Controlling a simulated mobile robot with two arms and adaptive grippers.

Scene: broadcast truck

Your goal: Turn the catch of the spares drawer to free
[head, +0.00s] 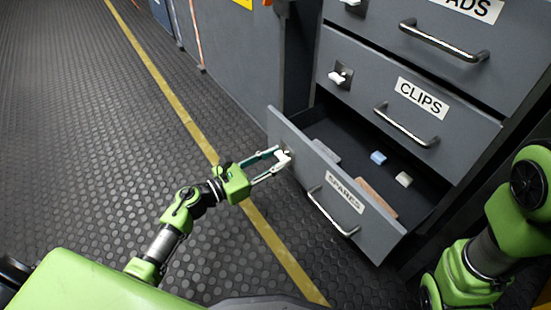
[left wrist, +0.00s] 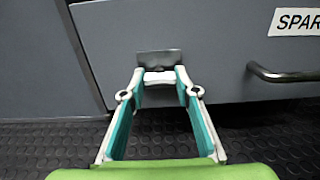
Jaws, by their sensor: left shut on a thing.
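The spares drawer (head: 330,190) is pulled out, with its SPARES label and bar handle (head: 330,213) on the front. Its catch, a small pale knob on a grey metal plate, sits at the left end of the front; the knob (left wrist: 159,76) and plate (left wrist: 158,58) show in the left wrist view. My left gripper (head: 280,159) is shut on the catch, its fingertips (left wrist: 159,80) on either side of the knob. The fingers partly hide the catch, and I cannot tell its exact turn. My right gripper is out of view.
Inside the open drawer lie a blue piece (head: 378,157), a whitish piece (head: 404,179) and a flat tan piece (head: 376,197). The CLIPS drawer (head: 440,112) above is shut, with its own catch (head: 340,76).

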